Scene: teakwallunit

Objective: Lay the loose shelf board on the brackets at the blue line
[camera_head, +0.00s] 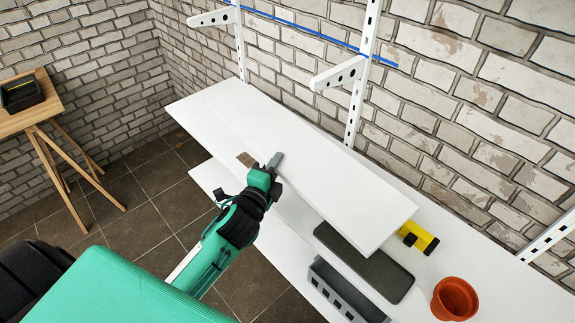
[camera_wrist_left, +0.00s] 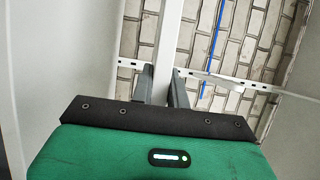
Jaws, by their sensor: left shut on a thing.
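The loose shelf board (camera_head: 335,170) is long and white. It slants across the middle of the head view, below the bracket level. My left gripper (camera_head: 272,165) is shut on its front long edge. In the left wrist view the fingers (camera_wrist_left: 164,88) sit on either side of the board's edge (camera_wrist_left: 170,40). Two white brackets, a left one (camera_head: 212,17) and a right one (camera_head: 338,74), stick out from slotted wall uprights near the blue line (camera_head: 310,32). Nothing lies on them. The blue line also shows in the left wrist view (camera_wrist_left: 213,45). My right gripper is out of view.
A lower white shelf (camera_head: 520,297) holds a dark grey slab (camera_head: 385,277), a grey crate (camera_head: 335,290), a terracotta pot (camera_head: 455,299) and a yellow-black object (camera_head: 418,237). A wooden stand (camera_head: 30,112) with a black tray (camera_head: 22,93) is at the left.

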